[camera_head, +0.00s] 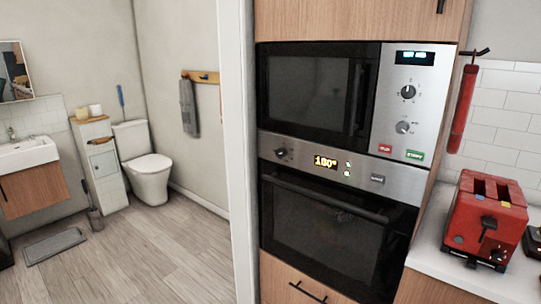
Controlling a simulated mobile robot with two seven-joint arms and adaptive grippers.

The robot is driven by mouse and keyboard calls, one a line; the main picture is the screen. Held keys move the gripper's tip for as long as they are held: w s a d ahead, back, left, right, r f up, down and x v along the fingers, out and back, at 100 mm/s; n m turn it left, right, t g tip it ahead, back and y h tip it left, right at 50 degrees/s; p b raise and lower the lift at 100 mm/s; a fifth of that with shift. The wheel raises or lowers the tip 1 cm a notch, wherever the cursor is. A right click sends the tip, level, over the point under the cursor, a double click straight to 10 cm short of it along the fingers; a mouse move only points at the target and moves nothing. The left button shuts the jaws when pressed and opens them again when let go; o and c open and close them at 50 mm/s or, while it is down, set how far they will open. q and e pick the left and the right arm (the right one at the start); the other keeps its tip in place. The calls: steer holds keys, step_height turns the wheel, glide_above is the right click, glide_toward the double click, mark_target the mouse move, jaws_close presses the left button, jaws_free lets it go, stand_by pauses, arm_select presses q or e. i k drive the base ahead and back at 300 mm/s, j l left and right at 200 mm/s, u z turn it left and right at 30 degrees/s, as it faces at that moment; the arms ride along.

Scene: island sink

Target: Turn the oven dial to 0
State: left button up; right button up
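The oven (330,225) is built into a tall wooden cabinet, below a microwave (318,92). Its black dial (281,153) is at the left end of the steel control strip. The dial's exact setting is too small to read. Right of the dial, a lit yellow display (325,162) seems to read 180° or 100°. Small lit indicators and a button (377,179) are further right on the strip. The oven door is shut, with a dark bar handle (325,198) across its top. Neither of my grippers is in view.
The microwave panel has two knobs of its own (408,92) above the oven strip. A red toaster (485,218) stands on the white counter (450,262) at right. A white wall edge (238,150) borders the cabinet's left. Wooden floor (140,255) is open at left.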

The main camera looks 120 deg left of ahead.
mark_target(281, 153)
steer(key=u, duration=3.85)
